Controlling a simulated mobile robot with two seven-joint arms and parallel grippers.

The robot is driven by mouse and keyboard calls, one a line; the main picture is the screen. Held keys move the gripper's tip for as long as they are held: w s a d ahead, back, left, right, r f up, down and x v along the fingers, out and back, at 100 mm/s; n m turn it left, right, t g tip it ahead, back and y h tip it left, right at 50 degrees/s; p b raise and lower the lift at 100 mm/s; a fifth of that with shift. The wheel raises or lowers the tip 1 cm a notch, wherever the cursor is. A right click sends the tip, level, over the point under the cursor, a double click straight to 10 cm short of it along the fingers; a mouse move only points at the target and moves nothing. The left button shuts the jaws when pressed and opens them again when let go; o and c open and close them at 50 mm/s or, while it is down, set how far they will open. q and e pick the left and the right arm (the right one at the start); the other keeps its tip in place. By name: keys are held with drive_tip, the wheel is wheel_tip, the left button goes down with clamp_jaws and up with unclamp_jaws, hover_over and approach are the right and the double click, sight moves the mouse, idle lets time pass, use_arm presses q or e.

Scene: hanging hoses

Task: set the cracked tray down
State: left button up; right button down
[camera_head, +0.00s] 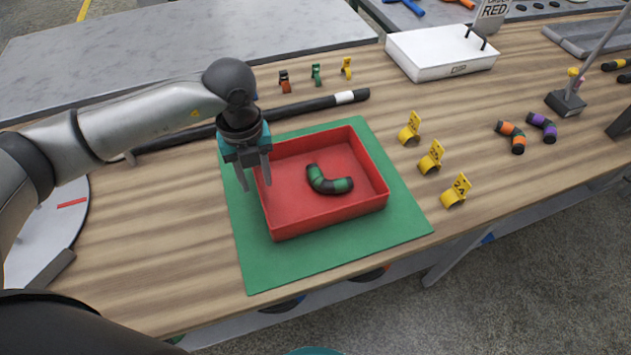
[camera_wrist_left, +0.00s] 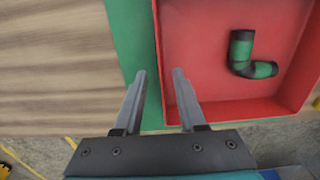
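A red tray (camera_head: 330,214) sits flat on a green mat (camera_head: 270,272) on the wooden table. I cannot make out a crack in it. A bent green and black hose piece (camera_head: 328,181) lies inside the tray. My left gripper (camera_head: 255,180) is open at the tray's left wall. In the left wrist view my left gripper (camera_wrist_left: 163,85) has one finger outside over the mat and one on the inner side, with the wall (camera_wrist_left: 159,60) between them. The fingers look apart from the wall. My right gripper is not in view.
Several yellow numbered clips (camera_head: 431,158) stand right of the mat. A white box (camera_head: 440,52) stands at the back. A long black hose (camera_head: 300,103) lies behind the tray. Orange (camera_head: 511,136) and purple (camera_head: 542,126) hose pieces lie further right. Bare table lies left of the mat.

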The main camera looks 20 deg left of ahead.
sight(258, 186)
use_arm(q)
wheel_tip(258, 186, down, 4)
drive_tip(key=shift+f+b, duration=0.15)
drive_tip(key=shift+b, duration=0.2)
drive_tip(key=shift+c, duration=0.3)
clamp_jaws()
idle(0.9)
